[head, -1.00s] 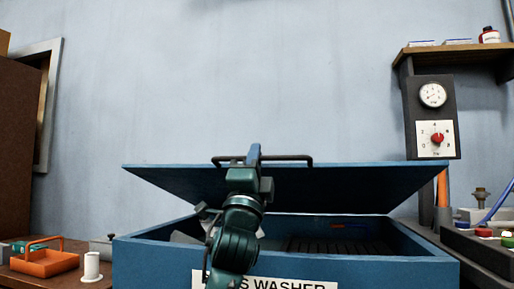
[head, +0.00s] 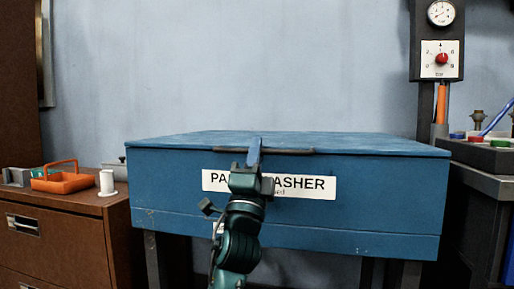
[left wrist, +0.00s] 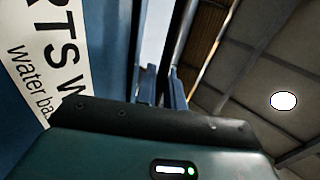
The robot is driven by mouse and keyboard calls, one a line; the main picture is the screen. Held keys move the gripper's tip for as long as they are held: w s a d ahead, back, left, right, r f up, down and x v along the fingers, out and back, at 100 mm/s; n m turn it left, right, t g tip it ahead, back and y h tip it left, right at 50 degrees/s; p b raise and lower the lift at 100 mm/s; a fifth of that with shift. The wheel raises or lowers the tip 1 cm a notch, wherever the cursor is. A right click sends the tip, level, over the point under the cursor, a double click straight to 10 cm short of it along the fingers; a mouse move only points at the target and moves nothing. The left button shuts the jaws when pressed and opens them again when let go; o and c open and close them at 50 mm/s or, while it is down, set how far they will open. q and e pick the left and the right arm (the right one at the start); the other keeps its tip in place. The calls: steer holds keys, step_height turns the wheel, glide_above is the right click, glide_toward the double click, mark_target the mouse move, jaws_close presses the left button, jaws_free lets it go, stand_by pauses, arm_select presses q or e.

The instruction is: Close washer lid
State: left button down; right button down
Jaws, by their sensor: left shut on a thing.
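The blue parts washer (head: 385,195) stands in the middle of the head view, with a white label on its front. Its lid (head: 340,140) lies flat over the top, with no visible gap at the front edge. The dark bar handle (head: 295,151) runs along the lid's front edge. My left gripper (head: 254,153) is shut on the handle near its middle, and its arm covers part of the label. In the left wrist view the fingers (left wrist: 160,88) show beside the washer front; the handle is hard to make out there. My right gripper is not in view.
A brown cabinet (head: 60,240) on the left bears an orange basket (head: 62,180) and a white cup (head: 107,183). A dark bench (head: 485,180) with fittings stands on the right. A dial box (head: 437,40) hangs on the wall. The space above the lid is clear.

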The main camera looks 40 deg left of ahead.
arm_select(q)
steer(key=shift+w+a+f, duration=0.1)
steer(key=shift+w+f, duration=0.05)
steer(key=shift+f, duration=0.3)
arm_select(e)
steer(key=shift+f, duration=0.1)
arm_select(q)
steer(key=c, duration=1.6)
jaws_free()
steer(key=shift+r, duration=0.1)
